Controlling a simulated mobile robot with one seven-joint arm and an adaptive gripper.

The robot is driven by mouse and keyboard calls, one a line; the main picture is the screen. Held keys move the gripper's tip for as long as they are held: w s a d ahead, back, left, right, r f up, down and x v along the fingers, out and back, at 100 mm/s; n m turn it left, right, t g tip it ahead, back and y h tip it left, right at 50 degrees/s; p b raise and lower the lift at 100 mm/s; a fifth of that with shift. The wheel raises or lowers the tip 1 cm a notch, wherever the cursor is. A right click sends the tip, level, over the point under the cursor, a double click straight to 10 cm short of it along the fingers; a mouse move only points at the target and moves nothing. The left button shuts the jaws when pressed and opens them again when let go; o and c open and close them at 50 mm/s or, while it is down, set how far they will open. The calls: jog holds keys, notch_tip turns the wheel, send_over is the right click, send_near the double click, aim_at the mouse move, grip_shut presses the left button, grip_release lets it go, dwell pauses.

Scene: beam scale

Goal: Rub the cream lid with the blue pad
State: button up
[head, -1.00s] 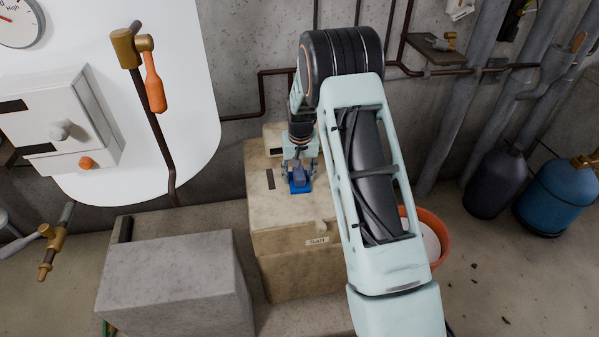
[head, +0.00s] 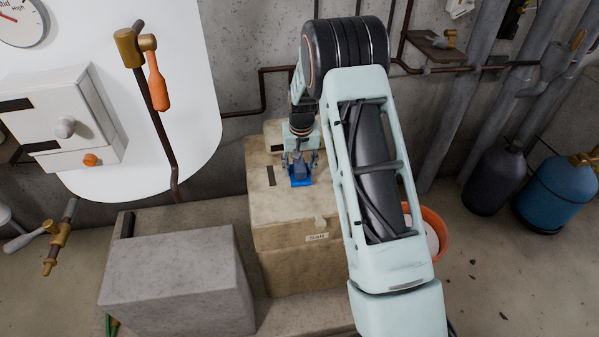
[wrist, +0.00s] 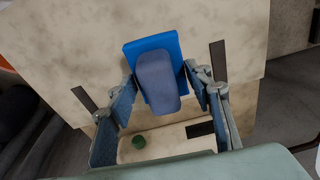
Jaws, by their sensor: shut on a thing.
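The blue pad (head: 300,183) is flat, with a grey-blue grip block on top. It shows in the wrist view (wrist: 135,50), over the lid. My gripper (wrist: 160,82) is shut on the pad's block, with one finger on each side. The pad lies flat on or just above the lid; I cannot tell if they touch.
Dark strips (head: 271,175) mark the lid. A green knob (wrist: 138,141) sits on the lighter part behind it. A grey concrete block (head: 175,265) stands to the left. An orange bucket (head: 435,225) stands to the right, partly behind my arm. The wall is close behind.

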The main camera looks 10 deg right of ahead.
jog(key=shift+r+p, duration=1.3)
jog(key=shift+r, duration=1.45)
